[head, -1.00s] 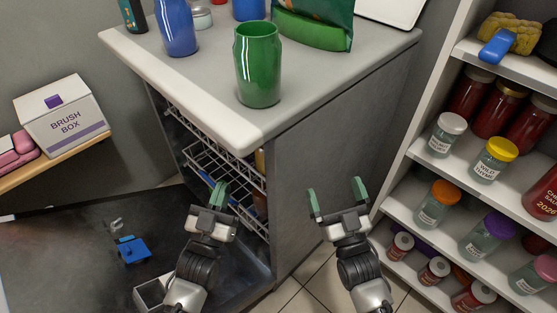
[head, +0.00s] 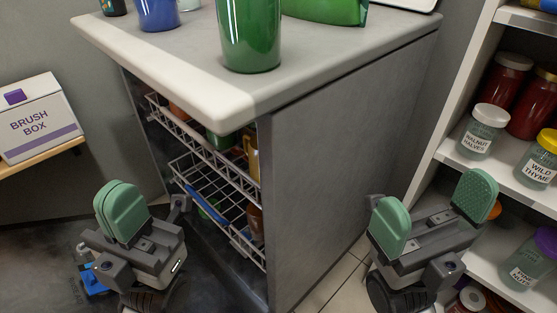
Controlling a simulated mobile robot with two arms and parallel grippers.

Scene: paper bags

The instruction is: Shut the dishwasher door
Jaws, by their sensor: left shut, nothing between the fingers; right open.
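The dishwasher (head: 335,165) stands in the middle under a light grey counter, its front facing left. Its dark door (head: 35,265) lies folded down at the lower left, and the wire racks (head: 222,188) with dishes show in the opening. My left gripper (head: 122,212) is shut and empty. It appears in front of the open door and hides part of it. I cannot tell whether it touches the door. My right gripper (head: 432,211) is open and empty, to the right of the dishwasher, in front of the shelf.
A blue item (head: 92,280) shows on the door, partly hidden by my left gripper. A green jar (head: 249,40) and blue cup (head: 157,12) stand on the counter (head: 165,65). A brush box (head: 38,120) sits at left. A shelf of jars (head: 455,180) lines the right.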

